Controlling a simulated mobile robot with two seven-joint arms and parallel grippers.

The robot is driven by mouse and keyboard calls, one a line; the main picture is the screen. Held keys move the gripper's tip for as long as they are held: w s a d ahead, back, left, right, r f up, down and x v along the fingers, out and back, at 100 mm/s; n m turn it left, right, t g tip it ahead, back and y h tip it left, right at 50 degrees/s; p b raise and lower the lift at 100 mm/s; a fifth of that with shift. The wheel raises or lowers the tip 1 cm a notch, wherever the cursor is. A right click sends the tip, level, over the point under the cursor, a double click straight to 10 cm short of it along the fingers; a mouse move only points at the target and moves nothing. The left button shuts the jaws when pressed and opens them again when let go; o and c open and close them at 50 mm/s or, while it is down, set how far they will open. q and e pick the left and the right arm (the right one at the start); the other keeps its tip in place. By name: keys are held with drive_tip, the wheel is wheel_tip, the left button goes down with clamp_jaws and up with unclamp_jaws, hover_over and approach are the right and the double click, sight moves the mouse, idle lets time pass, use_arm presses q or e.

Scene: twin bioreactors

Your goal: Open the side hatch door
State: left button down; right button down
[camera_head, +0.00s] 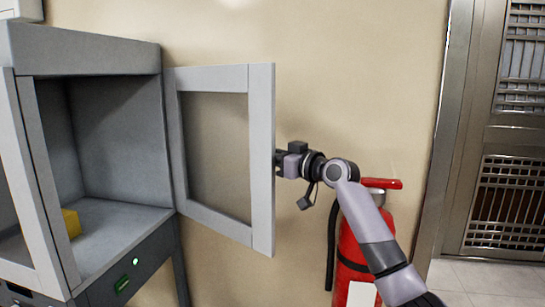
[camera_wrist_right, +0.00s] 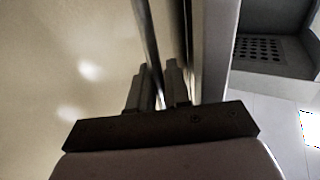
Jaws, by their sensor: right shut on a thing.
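The side hatch door (camera_head: 263,160) is a grey frame around a see-through pane. It stands swung out from the right side of the grey cabinet (camera_head: 120,60), and the side opening is uncovered. My right gripper (camera_head: 279,160) is at the door's outer edge, about mid-height, its tips partly hidden by the frame. In the right wrist view its two fingers (camera_wrist_right: 156,92) are closed on a thin dark strip of the door. I cannot tell whether this strip is a handle or the edge. My left gripper is not in view.
A red fire extinguisher (camera_head: 355,250) stands by the wall behind my right arm. A yellow block (camera_head: 71,223) lies inside the cabinet. A metal grille door (camera_head: 507,200) is at the far right.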

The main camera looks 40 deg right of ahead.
drive_tip(key=c, duration=1.3)
unclamp_jaws()
drive_tip(key=shift+s+d+b, duration=0.2)
drive_tip(key=shift+s+b, duration=0.05)
drive_tip(key=shift+s, duration=0.95)
drive_tip(key=shift+s+d+b, duration=0.25)
drive_tip(key=shift+s+b, duration=0.05)
drive_tip(key=shift+s, duration=0.9)
drive_tip(key=shift+s+d+b, duration=0.2)
drive_tip(key=shift+s+b, duration=0.05)
drive_tip(key=shift+s, duration=0.95)
